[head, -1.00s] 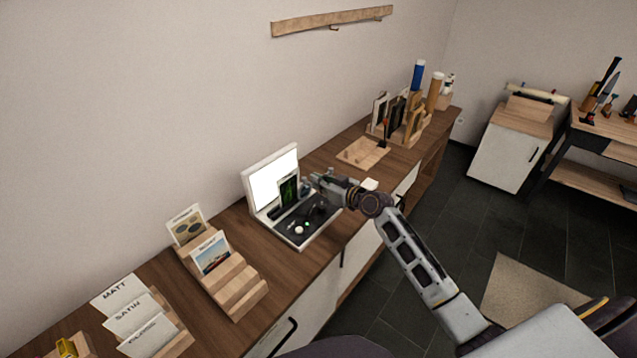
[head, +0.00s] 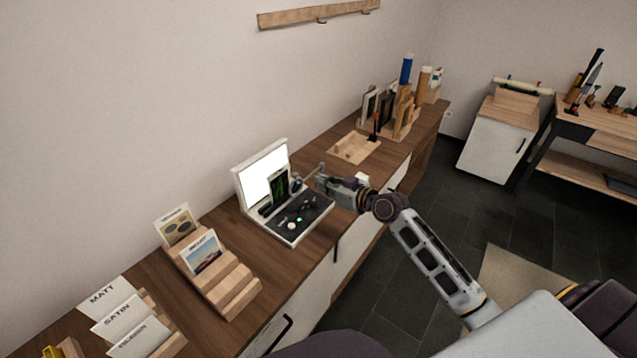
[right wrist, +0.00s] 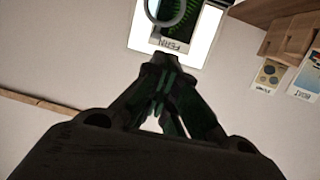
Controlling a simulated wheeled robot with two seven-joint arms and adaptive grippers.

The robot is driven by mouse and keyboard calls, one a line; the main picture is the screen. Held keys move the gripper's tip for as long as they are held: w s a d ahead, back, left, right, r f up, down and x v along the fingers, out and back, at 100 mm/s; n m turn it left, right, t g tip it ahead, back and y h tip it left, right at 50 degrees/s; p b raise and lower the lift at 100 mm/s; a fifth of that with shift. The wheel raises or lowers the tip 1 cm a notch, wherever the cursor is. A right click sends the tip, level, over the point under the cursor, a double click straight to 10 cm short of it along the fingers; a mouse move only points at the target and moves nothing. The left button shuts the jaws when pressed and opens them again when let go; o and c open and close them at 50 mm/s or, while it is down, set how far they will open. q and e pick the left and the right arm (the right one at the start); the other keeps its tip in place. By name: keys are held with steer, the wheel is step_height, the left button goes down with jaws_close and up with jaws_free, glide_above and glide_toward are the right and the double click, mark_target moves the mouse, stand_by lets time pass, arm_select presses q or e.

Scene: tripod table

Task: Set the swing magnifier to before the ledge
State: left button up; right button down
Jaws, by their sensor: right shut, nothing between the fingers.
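The swing magnifier's round lens (head: 297,184) shows beside the right edge of the dark FERN card (head: 279,186). The card stands before the lit white panel (head: 262,174) of the small station. In the right wrist view the lens ring (right wrist: 166,10) overlaps the card (right wrist: 185,30). The ledge under the card is hard to make out. My right gripper (head: 320,176) is shut and empty, just to the right of the lens, apart from the card. Its shut fingers (right wrist: 163,68) point toward the card in the right wrist view. My left gripper is not in view.
The station's dark base (head: 297,218) bears small round parts and a green light. A stepped wooden card rack (head: 225,280) stands to its left. A wooden tray (head: 355,148) and frame holders (head: 403,118) stand behind it. The bench front by the tray is mostly clear.

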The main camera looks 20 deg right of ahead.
steer(key=shift+v, duration=1.25)
steer(key=shift+a, duration=0.1)
steer(key=s+a+f+m+g+h, duration=0.1)
steer(key=s+a+f+g+h, duration=0.2)
steer(key=s+f, duration=0.5)
steer(key=s+a+f+g+h, duration=0.1)
steer(key=s+a+f+g, duration=0.4)
steer(key=s, duration=0.5)
steer(key=s+d+f+m+g+h, duration=0.2)
steer(key=s+d+h, duration=0.1)
steer(key=s, duration=0.6)
step_height(320, 180, down, 32)
steer(key=s+g, duration=0.1)
steer(key=s, duration=0.1)
steer(key=s+d+f, duration=0.3)
steer(key=s+f, duration=0.7)
steer(key=s, duration=0.1)
steer(key=s+d+f+g, duration=0.1)
steer(key=s+d+f, duration=0.2)
steer(key=s+f, duration=0.7)
steer(key=shift+s+d+f+g, duration=0.15)
steer(key=shift+s+f+g, duration=0.15)
steer(key=shift+s+f, duration=0.15)
